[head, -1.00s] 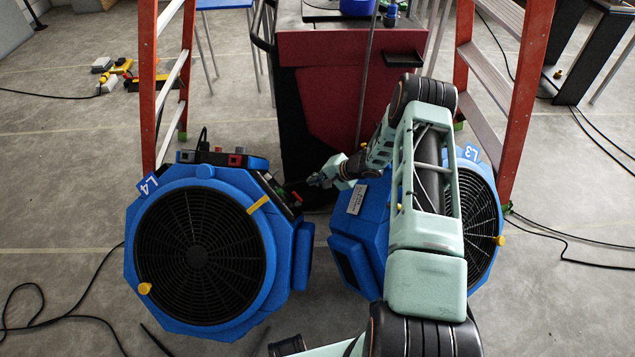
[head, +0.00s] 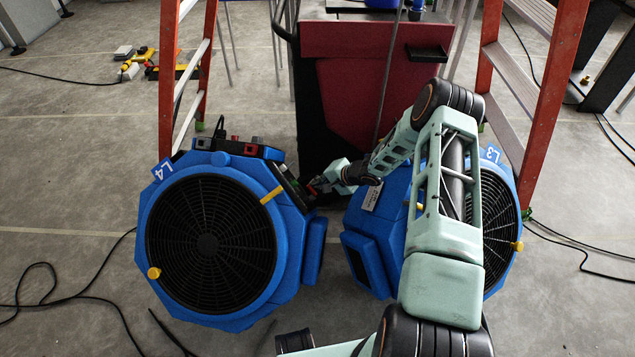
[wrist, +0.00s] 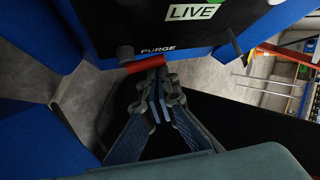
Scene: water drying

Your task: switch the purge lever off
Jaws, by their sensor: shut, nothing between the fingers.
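In the wrist view the purge lever has a red handle (wrist: 145,65) under the word PURGE on a dark panel (wrist: 120,25). A LIVE label (wrist: 190,12) shows above it. My gripper (wrist: 156,78) is shut and empty, its tips right at the red handle's lower edge; I cannot tell whether they touch it. In the head view my gripper (head: 316,186) is at the right side of the blue L4 unit (head: 150,230), beside its control panel. The lever is too small there to make out clearly.
The blue L3 unit (head: 365,215) stands close on the right, partly behind my arm. A red cabinet (head: 345,90) stands behind. Orange ladders (head: 168,80) stand at both sides. Cables (head: 60,290) lie on the floor at left.

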